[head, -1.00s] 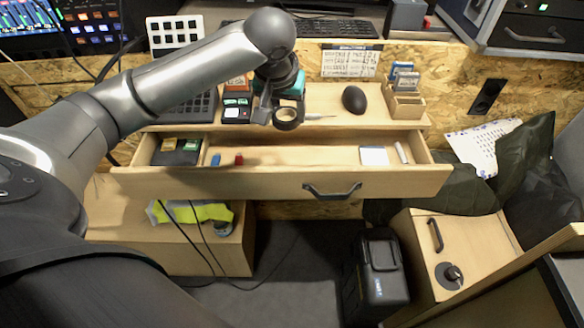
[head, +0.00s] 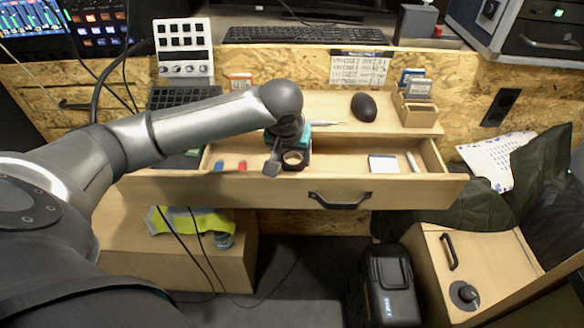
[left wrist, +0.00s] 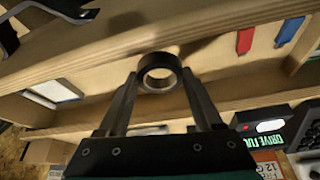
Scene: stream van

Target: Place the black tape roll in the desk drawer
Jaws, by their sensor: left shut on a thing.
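The black tape roll (head: 294,159) is a small dark ring in the head view. My left gripper (head: 283,160) is shut on it and holds it over the open desk drawer (head: 340,185). In the left wrist view the tape roll (left wrist: 160,73) sits between the two fingertips of the left gripper (left wrist: 160,85), its hole facing the camera. The drawer's wooden wall (left wrist: 60,45) shows behind it. Whether the roll touches the drawer floor is hard to tell. My right gripper is in neither view.
The drawer holds a blue item (head: 219,166), a red item (head: 242,165), a white pad (head: 383,164) and a white stick (head: 412,162). Its middle is clear. On the desktop behind stand a black mouse (head: 364,107) and a wooden card box (head: 416,112).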

